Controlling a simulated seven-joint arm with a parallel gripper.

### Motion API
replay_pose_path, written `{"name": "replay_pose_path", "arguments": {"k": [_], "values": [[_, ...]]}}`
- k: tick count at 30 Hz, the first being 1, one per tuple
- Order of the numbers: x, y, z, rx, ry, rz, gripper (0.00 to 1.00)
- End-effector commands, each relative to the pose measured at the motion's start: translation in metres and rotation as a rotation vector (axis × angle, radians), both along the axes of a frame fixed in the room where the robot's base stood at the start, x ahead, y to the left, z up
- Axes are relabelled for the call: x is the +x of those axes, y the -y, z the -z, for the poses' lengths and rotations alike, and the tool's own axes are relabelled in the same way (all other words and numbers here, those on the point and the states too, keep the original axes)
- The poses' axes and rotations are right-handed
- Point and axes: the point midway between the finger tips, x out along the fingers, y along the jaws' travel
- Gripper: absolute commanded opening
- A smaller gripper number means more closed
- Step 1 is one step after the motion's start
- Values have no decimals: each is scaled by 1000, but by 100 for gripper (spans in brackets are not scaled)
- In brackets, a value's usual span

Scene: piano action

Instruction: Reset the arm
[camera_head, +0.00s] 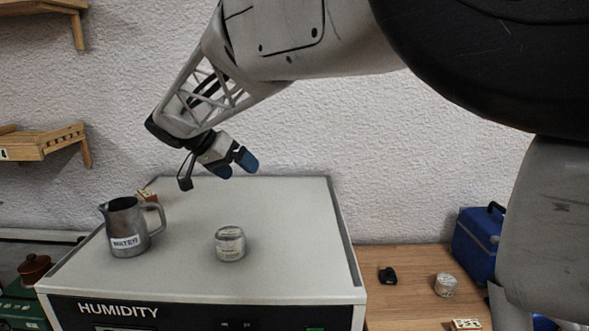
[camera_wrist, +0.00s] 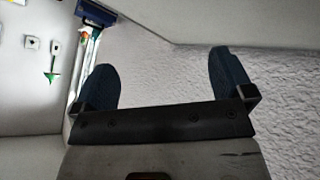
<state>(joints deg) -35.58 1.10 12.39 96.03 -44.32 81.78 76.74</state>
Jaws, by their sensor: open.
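My gripper (camera_head: 237,165) is in the air above the back of the white humidity cabinet (camera_head: 195,272), its blue-tipped fingers pointing down and to the right. In the wrist view my gripper (camera_wrist: 165,85) shows two blue fingers spread wide apart with nothing between them. The white textured wall shows behind the fingers there. No object touches the gripper.
On the cabinet top stand a metal pitcher (camera_head: 126,228) labelled WATER and a clear lidded jar (camera_head: 230,243). A wooden table (camera_head: 410,290) at right holds a black item (camera_head: 387,275), another jar (camera_head: 445,285) and a blue case (camera_head: 478,243). Wooden shelves (camera_head: 45,143) hang at left.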

Motion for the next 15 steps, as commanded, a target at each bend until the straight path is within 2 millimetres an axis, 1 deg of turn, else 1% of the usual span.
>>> {"name": "replay_pose_path", "arguments": {"k": [1, 3, 8, 15], "values": [[-8, 20, -2, 14, -25, -9, 99], [-18, 42, -3, 35, -61, -28, 99], [-44, 89, -1, 83, -136, -78, 99], [-90, 152, 5, 161, -223, -160, 99]]}}
